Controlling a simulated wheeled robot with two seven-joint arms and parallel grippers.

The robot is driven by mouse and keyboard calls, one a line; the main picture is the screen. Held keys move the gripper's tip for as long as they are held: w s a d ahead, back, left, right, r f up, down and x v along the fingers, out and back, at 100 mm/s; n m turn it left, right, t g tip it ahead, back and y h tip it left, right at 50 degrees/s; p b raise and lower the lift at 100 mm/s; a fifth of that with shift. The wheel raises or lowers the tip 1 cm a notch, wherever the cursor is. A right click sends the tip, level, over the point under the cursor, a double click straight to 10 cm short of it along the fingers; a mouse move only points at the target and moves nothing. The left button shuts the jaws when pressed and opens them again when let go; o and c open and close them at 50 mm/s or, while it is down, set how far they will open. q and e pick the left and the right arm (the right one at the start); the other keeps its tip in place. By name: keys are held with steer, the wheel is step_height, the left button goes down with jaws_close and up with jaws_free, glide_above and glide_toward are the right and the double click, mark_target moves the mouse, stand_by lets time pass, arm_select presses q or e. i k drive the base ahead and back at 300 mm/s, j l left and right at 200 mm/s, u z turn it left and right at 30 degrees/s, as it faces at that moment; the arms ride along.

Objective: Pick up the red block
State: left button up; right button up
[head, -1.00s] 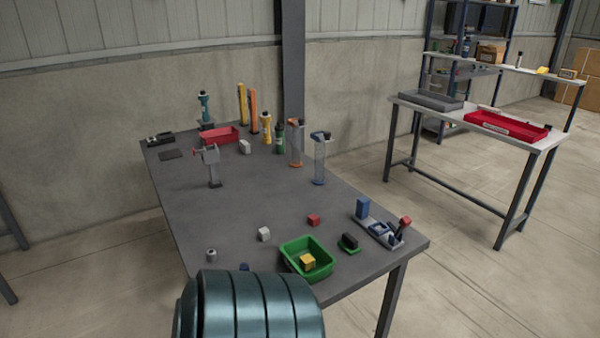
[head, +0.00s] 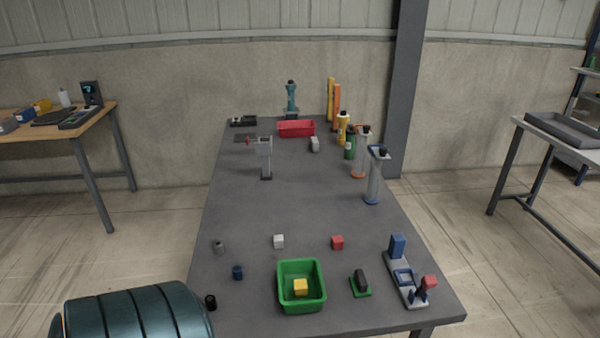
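A small red block (head: 337,242) sits on the dark grey table (head: 290,212), behind and right of the green bin and to the right of a white block. It stands apart from the things around it. A second red piece (head: 430,281) sits on top of a dark upright part of the grey and blue fixture at the table's front right. Neither of my grippers is in view, so nothing shows of what they hold.
A green bin (head: 302,305) holds a yellow block (head: 300,287). Near the red block are a white block (head: 279,241) and a black piece on a green base (head: 361,281). The fixture (head: 397,268) stands at right. Tall cylinders (head: 373,185) stand farther back. The mid-table is clear.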

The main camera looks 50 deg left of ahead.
mark_target(336, 242)
steer(key=i+l+u, duration=0.2)
steer(key=i+u, duration=0.15)
steer(key=u, duration=0.15)
steer(key=i+l+u, duration=0.25)
steer(key=u, duration=0.25)
steer(key=i+l+u, duration=0.2)
steer(key=l+u, duration=0.3)
